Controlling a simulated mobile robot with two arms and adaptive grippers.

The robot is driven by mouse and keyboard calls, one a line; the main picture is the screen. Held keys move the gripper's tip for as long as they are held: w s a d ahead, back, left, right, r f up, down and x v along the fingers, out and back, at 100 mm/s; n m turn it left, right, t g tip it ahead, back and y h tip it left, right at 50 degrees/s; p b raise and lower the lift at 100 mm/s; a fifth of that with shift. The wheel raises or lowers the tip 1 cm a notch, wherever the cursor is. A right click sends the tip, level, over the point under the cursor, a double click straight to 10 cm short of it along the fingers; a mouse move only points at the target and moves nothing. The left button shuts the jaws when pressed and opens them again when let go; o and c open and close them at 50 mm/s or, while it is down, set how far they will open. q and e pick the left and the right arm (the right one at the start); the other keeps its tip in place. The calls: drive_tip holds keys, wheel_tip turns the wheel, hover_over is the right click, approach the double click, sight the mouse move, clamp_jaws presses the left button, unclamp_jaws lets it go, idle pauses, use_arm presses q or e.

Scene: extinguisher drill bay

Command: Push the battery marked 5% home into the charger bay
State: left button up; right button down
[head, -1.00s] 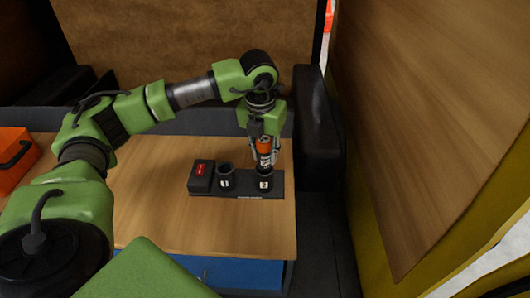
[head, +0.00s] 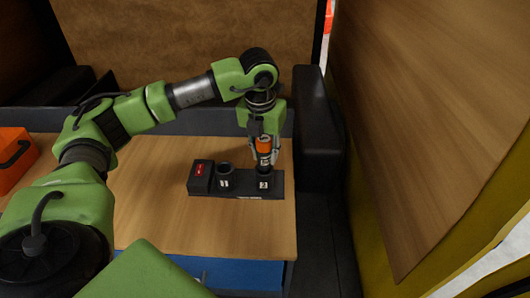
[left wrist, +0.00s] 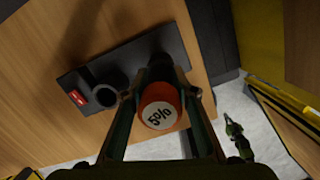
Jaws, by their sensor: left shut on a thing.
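The battery (head: 263,146) has an orange top, and in the left wrist view its top (left wrist: 159,106) is marked 5%. My left gripper (head: 264,150) is shut on it from above, one finger on each side. The battery stands upright in line with the right bay (head: 264,183) of the dark charger (head: 240,194); how deep it sits is hidden. A second bay (head: 225,180), left of it, looks empty, and it also shows as a dark ring in the left wrist view (left wrist: 106,95). My right gripper is out of view.
The charger has a box with a red display (head: 200,170) at its left end. It rests on a wooden table (head: 160,220), mostly bare. An orange case (head: 12,155) is at the far left. A wooden panel (head: 430,110) rises at the right.

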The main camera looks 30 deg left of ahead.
use_arm(q)
drive_tip(key=shift+f+b, duration=1.3)
drive_tip(key=shift+f, duration=0.1)
drive_tip(key=shift+r, duration=0.35)
idle(0.4)
drive_tip(key=shift+f+b, duration=0.3)
drive_tip(key=shift+b, duration=0.05)
idle(0.8)
drive_tip(key=shift+r, duration=0.3)
idle(0.6)
drive_tip(key=o, duration=1.3)
drive_tip(key=r, duration=0.4)
drive_tip(key=s+r, duration=0.1)
drive_tip(key=r, duration=0.7)
drive_tip(key=shift+s+d, duration=0.25)
drive_tip(key=shift+s, duration=0.1)
